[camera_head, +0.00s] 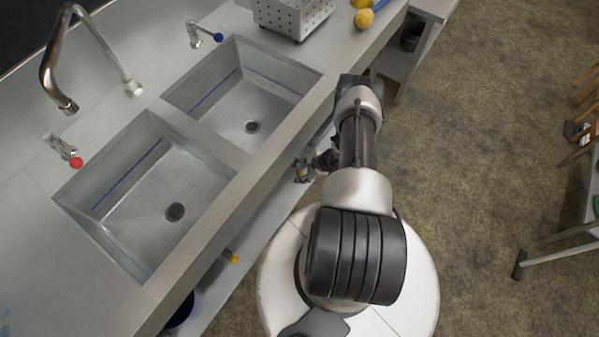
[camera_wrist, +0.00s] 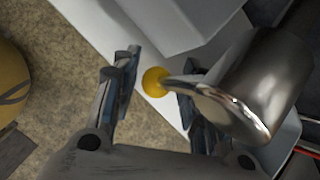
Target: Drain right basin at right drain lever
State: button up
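The right basin (camera_head: 243,104) and the left basin (camera_head: 158,195) are sunk in the grey counter, each with a round drain; I cannot tell how much liquid they hold. My gripper (camera_head: 314,163) is low at the counter's front, beside metal fittings (camera_head: 300,171) below the right basin. In the wrist view my gripper (camera_wrist: 160,72) is open. A yellow knob (camera_wrist: 153,82) shows between its fingers, at the tip of a shiny metal lever (camera_wrist: 210,98). I cannot tell whether a finger touches it. A similar yellow knob (camera_head: 234,260) is below the left basin.
A curved faucet (camera_head: 75,55) stands behind the basins, with red (camera_head: 76,162) and blue (camera_head: 218,37) tap knobs. A perforated metal box (camera_head: 291,16) and a yellow fruit (camera_head: 364,18) are on the counter. A lower shelf (camera_head: 240,275) runs underneath.

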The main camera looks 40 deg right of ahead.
jog(key=shift+o, duration=0.2)
jog(key=v, duration=1.2)
dwell(0.4)
